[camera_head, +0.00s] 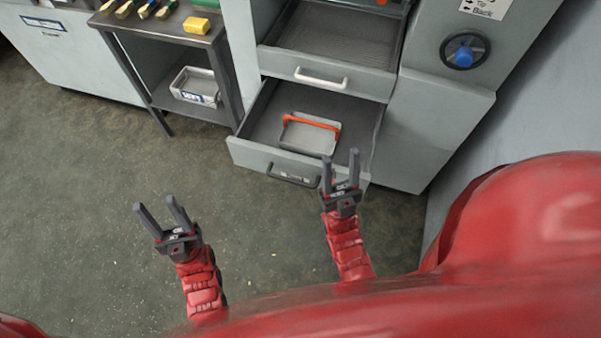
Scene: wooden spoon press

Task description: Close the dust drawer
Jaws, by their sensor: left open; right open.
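The lower drawer (245,155) of the grey machine stands pulled out, with a dark bar handle (292,179) on its front. Which drawer is the dust drawer cannot be read from a label here. A metal tray with an orange handle (309,134) lies inside it. My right gripper (340,168) is open and empty, overlapping the right part of the drawer front in the picture; contact cannot be told. My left gripper (160,215) is open and empty over the floor, left of the drawer and apart from it.
Above is another drawer with a mesh floor and pale handle (321,78), also pulled out. A blue knob (463,56) is on the machine's right. A metal cart (217,83) with brushes, a yellow block (196,25) and a labelled bin (195,87) stands left. The floor (90,190) at left is clear.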

